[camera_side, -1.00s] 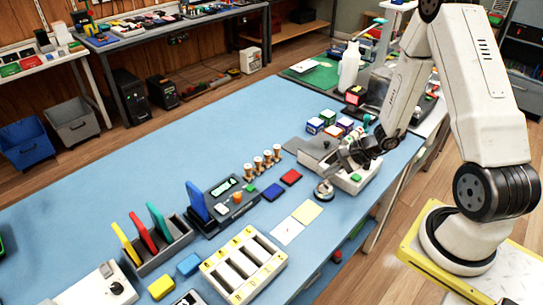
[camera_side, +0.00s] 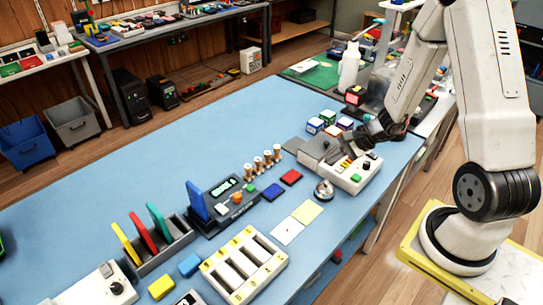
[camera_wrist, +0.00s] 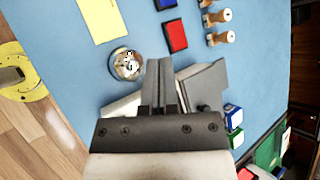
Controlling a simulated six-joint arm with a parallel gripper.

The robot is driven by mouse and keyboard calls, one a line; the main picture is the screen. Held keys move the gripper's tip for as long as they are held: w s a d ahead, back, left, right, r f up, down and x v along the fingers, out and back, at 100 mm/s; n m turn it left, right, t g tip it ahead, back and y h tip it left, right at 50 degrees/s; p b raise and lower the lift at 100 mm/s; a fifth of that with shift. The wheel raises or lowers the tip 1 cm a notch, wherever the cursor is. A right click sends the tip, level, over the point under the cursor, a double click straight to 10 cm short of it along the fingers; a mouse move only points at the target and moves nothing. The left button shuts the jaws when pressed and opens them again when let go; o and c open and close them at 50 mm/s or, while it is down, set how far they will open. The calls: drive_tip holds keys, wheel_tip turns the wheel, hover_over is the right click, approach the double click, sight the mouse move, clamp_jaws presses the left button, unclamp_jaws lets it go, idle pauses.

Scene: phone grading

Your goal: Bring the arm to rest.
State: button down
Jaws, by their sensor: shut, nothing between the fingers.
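My gripper (camera_side: 351,150) is shut and empty above the white device (camera_side: 352,176) with a green button, at the right end of the blue table. In the wrist view my gripper (camera_wrist: 158,64) has its fingers together, with nothing between them. It hides much of the white device there. A silver bell (camera_side: 323,189) stands on the table beside the white device, apart from my fingers. The bell also shows in the wrist view (camera_wrist: 126,64).
The blue table (camera_side: 200,140) has wide free room at its back left. Several small cubes (camera_side: 315,125) stand behind my gripper. Red (camera_side: 290,177) and blue (camera_side: 272,192) pads, wooden pegs (camera_side: 267,158), a phone rack (camera_side: 165,250) and a cream tray (camera_side: 243,263) stand further left.

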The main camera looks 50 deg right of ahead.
drive_tip(key=shift+a, duration=0.1)
idle(0.4)
drive_tip(key=shift+s+a+r, duration=0.1)
drive_tip(key=shift+a, duration=0.15)
drive_tip(key=s+a+r+n+g+h, duration=0.4)
drive_tip(key=a+r+n, duration=0.4)
drive_tip(key=n, duration=1)
drive_tip(key=s+a+h, duration=0.1)
drive_tip(key=a+h, duration=0.1)
drive_tip(key=shift+a+r+n, duration=0.25)
drive_tip(key=shift+a+n, duration=0.05)
